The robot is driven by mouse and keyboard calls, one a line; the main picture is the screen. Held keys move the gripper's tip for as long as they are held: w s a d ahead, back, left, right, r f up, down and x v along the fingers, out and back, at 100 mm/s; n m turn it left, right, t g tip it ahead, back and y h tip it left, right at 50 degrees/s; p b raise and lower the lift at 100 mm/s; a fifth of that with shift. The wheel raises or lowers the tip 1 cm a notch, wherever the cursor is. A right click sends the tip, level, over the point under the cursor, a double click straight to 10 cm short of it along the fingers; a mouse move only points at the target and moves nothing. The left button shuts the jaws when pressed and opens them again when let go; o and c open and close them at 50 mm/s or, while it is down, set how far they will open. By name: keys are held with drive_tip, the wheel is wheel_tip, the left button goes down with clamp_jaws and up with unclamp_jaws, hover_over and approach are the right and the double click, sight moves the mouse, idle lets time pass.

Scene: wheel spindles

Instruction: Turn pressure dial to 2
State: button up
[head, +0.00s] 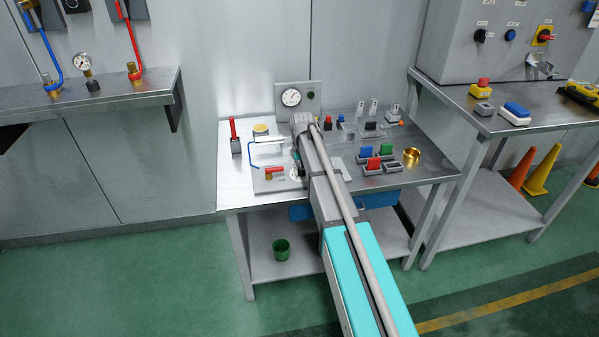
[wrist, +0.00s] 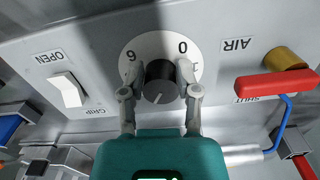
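The pressure dial (wrist: 161,88) is a black round knob on a white numbered plate (wrist: 136,47) in the wrist view. The plate shows a 0, a digit that looks like a 6 or an upside-down 9, and another number partly hidden by a finger. A pale pointer line on the knob points toward the bottom of the picture. My gripper (wrist: 162,76) has one finger on each side of the knob, with no clear gap at the tips. In the head view my arm covers the dial and my gripper is mostly hidden at the bench panel.
A white rocker switch (wrist: 69,90) is left of the dial. A red valve handle (wrist: 277,86) with a blue tube (wrist: 284,122) is close on the right. The bench (head: 232,190) also carries a gauge (head: 291,97), coloured switches and a brass ring (head: 412,155).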

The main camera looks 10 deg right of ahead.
drive_tip(key=shift+o, duration=1.1)
drive_tip(key=shift+w+d, duration=0.65)
drive_tip(key=shift+w, duration=0.05)
drive_tip(key=shift+o, duration=0.2)
drive_tip(key=shift+w+a+f, duration=0.15)
drive_tip(key=shift+f, duration=0.15)
drive_tip(key=shift+s+a+r+p, duration=0.35)
drive_tip(key=shift+s+a+r, duration=0.05)
drive_tip(key=shift+r, duration=0.1)
drive_tip(key=shift+s+r+p, duration=0.15)
drive_tip(key=shift+r+p, duration=0.45)
drive_tip(key=shift+p, duration=0.05)
wheel_tip(320, 180, up, 14)
drive_tip(key=p, duration=1.3)
drive_tip(key=shift+p, duration=0.4)
drive_tip(key=shift+s+a+f, duration=0.1)
